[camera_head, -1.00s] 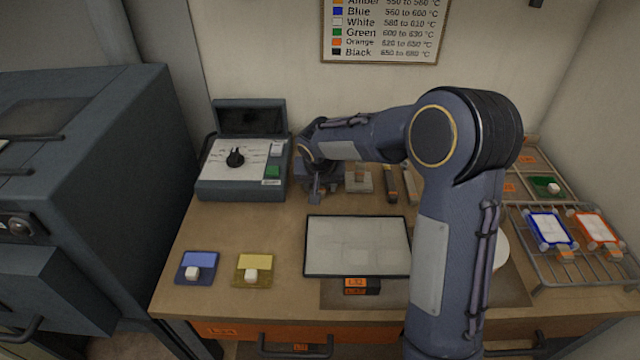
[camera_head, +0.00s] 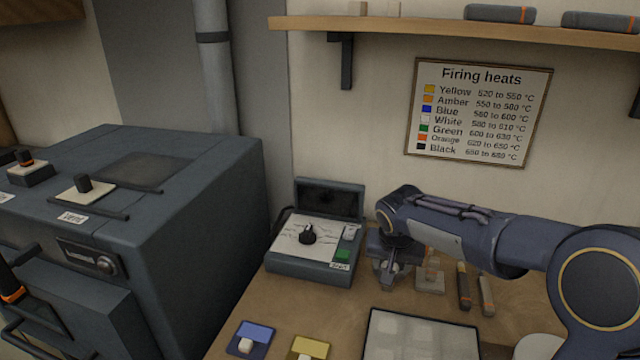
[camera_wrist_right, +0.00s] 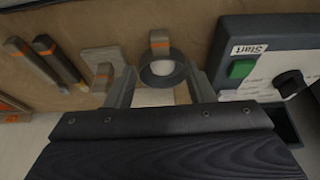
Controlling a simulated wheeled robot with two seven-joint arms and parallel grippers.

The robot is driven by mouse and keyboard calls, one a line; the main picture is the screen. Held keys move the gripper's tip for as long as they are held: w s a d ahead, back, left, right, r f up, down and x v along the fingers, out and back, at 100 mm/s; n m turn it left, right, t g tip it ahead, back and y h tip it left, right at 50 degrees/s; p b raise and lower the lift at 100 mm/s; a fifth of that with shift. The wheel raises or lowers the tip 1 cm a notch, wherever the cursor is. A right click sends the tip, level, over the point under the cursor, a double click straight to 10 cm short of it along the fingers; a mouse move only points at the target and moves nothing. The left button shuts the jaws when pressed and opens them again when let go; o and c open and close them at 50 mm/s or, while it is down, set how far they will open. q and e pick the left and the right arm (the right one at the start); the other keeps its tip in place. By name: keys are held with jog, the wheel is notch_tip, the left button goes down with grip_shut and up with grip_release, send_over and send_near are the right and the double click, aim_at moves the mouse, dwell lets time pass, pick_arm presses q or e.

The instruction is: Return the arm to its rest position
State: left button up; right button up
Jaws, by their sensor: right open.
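My right arm (camera_head: 510,240) reaches in from the right in the head view. Its gripper (camera_head: 388,280) is low over the back of the table, just right of the control box (camera_head: 305,265). In the right wrist view the two fingers of my right gripper (camera_wrist_right: 160,82) are apart, and nothing is clamped between them. A ring-shaped tool with an orange band (camera_wrist_right: 160,42) lies beyond and partly between the fingertips; I cannot tell whether they touch it. My left gripper is in neither view.
The control box has a black dial (camera_head: 308,235) and a green Start button (camera_wrist_right: 241,68). Flat-handled tools (camera_head: 464,287) lie right of the gripper. A pale panel (camera_head: 420,335) and blue (camera_head: 252,338) and yellow (camera_head: 310,348) pieces are in front. A grey kiln (camera_head: 190,210) stands left.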

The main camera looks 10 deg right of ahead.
jog(key=s+r+n+y, duration=0.1)
jog(key=s+r+y, duration=0.2)
jog(key=s, duration=1.1)
jog(key=s+a+f+n+y, duration=0.1)
jog(key=s+a, duration=0.1)
jog(key=s, duration=0.5)
jog(key=s+a+f+n+t+y, duration=0.1)
jog(key=s+a+f, duration=0.1)
jog(key=s, duration=0.6)
jog(key=shift+a+n+t+y, duration=0.3)
jog(key=shift+a, duration=0.15)
jog(key=shift+s, duration=0.1)
